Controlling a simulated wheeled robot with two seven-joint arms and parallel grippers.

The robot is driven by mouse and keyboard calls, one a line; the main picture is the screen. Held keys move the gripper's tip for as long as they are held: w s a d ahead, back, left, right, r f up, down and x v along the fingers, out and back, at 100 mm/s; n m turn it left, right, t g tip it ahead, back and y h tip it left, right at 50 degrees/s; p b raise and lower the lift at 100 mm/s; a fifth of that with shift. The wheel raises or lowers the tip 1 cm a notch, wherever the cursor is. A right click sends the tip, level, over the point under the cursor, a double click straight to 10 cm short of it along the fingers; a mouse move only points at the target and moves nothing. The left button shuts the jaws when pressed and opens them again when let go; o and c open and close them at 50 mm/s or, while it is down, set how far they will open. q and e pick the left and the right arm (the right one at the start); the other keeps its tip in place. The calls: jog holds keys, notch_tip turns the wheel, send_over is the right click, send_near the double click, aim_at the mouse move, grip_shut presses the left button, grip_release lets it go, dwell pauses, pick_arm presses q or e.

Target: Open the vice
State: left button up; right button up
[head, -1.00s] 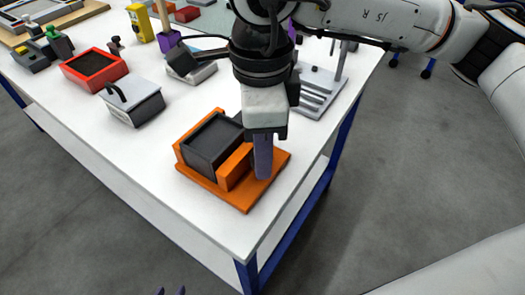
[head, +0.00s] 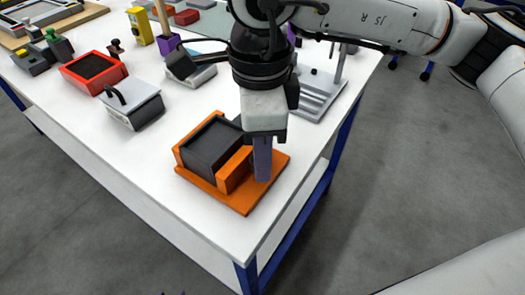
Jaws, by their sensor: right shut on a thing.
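The orange vice (head: 240,198) sits near the front corner of the white table. A dark grey block (head: 211,147) lies between its orange jaws. My right gripper (head: 262,165) points down over the right side of the vice, beside the orange jaw. It is shut on a part of the vice, but the gripper itself hides that part. My left gripper is not clearly in view; only tiny dark tips show at the bottom edge.
A grey-white box with a handle (head: 132,104), a red tray (head: 93,71) and a grey stand (head: 318,95) stand on the white table (head: 150,165) behind the vice. The table's front and right edges are close to the vice.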

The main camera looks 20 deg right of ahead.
jog(key=shift+a+r, duration=0.1)
jog(key=shift+a, duration=0.15)
jog(key=o, duration=1.1)
jog(key=shift+w, duration=0.1)
jog(key=shift+c, duration=0.2)
